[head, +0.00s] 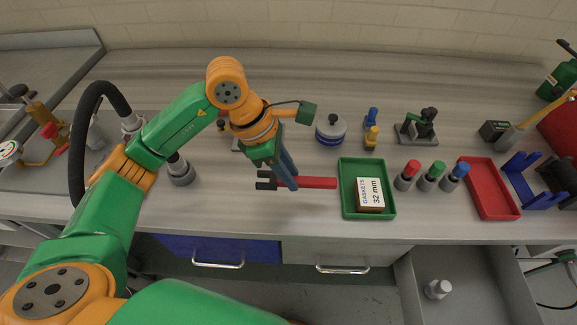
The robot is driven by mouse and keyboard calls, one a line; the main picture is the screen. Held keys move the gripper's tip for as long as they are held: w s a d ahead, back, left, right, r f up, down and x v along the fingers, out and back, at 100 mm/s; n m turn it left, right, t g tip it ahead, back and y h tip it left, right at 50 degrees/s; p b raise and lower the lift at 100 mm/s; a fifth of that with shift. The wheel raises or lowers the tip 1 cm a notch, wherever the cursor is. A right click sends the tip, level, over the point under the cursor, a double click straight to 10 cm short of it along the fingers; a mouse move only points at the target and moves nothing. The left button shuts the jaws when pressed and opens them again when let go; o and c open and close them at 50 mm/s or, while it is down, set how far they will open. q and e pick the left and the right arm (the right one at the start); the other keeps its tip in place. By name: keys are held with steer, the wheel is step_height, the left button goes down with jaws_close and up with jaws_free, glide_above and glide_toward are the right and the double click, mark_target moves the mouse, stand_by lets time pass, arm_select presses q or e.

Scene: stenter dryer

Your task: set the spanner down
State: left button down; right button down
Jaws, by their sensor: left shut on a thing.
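The spanner (318,183) has a red handle and a dark open-ended head at its left end. It lies level along the front part of the bench, left of the green tray. My left gripper (290,183) comes down from above and is shut on the spanner near its head. The fingers hide part of the spanner there. I cannot tell whether the spanner touches the bench top or is just above it. My right gripper is not in view.
A green tray (345,210) with a gasket box (370,195) stands right of the spanner. Bottles with red, green and blue caps (430,178) and a red tray (490,190) are further right. A drawer (470,300) is open at lower right. The bench (230,215) front is clear.

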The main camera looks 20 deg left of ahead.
mark_target(285, 190)
arm_select(q)
steer(key=f, duration=0.2)
steer(key=w+a+f, duration=0.1)
steer(key=f, duration=0.1)
steer(key=w+f, duration=0.1)
steer(key=f, duration=0.1)
steer(key=shift+a+f+p, duration=0.2)
steer(key=shift+a+p, duration=0.1)
steer(key=shift+a, duration=0.05)
steer(key=c, duration=0.7)
jaws_free()
steer(key=shift+r, duration=0.1)
steer(key=b+v, duration=0.1)
steer(key=v, duration=1.1)
steer(key=shift+s, duration=0.1)
